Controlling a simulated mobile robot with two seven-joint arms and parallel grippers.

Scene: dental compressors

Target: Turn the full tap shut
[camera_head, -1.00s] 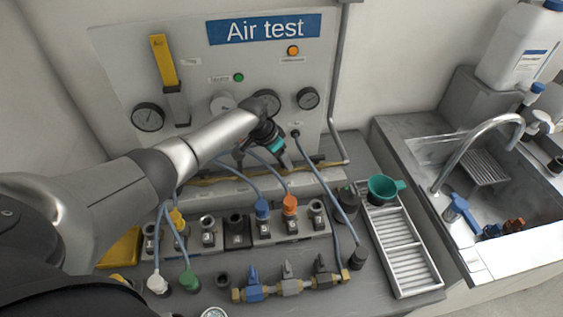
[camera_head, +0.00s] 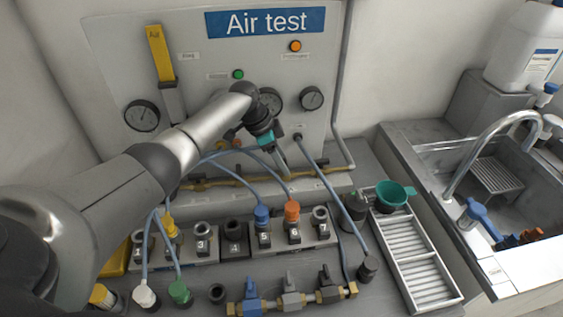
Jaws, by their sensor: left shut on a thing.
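My left arm reaches in from the left across the "Air test" panel (camera_head: 215,73). Its gripper (camera_head: 281,166), with teal parts, is at the panel's lower part, just above the yellow pipe (camera_head: 225,183). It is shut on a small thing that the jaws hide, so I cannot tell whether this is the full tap. A row of taps stands at the front of the bench: a blue one (camera_head: 251,291), a grey one (camera_head: 290,288) and a dark one (camera_head: 326,280). They are apart from the gripper. I cannot read a "full" label. My right gripper is not in view.
Blue hoses (camera_head: 325,183) hang between the panel and the numbered sockets (camera_head: 202,243). A white rack (camera_head: 412,264) with a green funnel (camera_head: 393,193) stands to the right. Further right is a sink with a curved spout (camera_head: 492,133) and blue tap (camera_head: 479,214).

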